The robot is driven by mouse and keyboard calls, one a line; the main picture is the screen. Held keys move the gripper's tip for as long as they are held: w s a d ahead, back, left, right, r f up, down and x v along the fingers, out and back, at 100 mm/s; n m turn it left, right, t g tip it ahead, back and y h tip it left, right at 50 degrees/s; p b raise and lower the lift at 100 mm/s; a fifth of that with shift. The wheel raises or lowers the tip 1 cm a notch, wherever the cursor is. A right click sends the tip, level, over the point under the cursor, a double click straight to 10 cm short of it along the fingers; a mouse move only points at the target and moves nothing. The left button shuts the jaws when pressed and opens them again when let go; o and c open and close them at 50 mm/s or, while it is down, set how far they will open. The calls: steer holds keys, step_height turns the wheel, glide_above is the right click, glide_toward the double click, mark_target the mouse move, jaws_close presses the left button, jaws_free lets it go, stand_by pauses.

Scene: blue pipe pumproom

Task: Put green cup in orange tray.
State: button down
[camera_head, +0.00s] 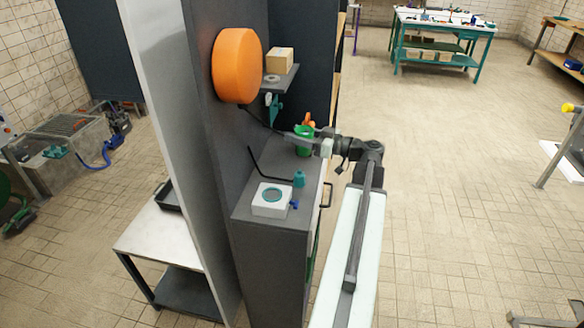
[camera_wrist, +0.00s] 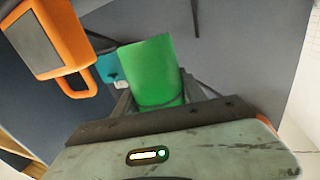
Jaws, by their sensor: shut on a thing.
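The green cup (camera_head: 304,135) is over the dark grey cabinet top, below the small wall shelf, in the head view. My gripper (camera_head: 302,142) reaches in from the right and is shut on it. In the wrist view the green cup (camera_wrist: 150,70) stands between the two dark fingers of my gripper (camera_wrist: 158,100), slightly tilted in the picture. Whether its base touches the cabinet top cannot be told. I cannot make out an orange tray in either view.
An orange device with a handle (camera_wrist: 45,40) is close beside the cup. An orange round drum (camera_head: 237,65) hangs on the panel. A white box (camera_head: 271,199) and a small teal item (camera_head: 299,179) stand nearer on the cabinet (camera_head: 262,238). A teal workbench (camera_head: 440,25) stands far back across open floor.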

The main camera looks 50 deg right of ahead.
step_height(320, 180, down, 9)
steer(key=b, duration=0.7)
steer(key=shift+r, duration=0.35)
steer(key=shift+f, duration=0.1)
steer(key=c, duration=1.1)
jaws_free()
steer(key=shift+f, duration=0.15)
steer(key=shift+o, duration=0.8)
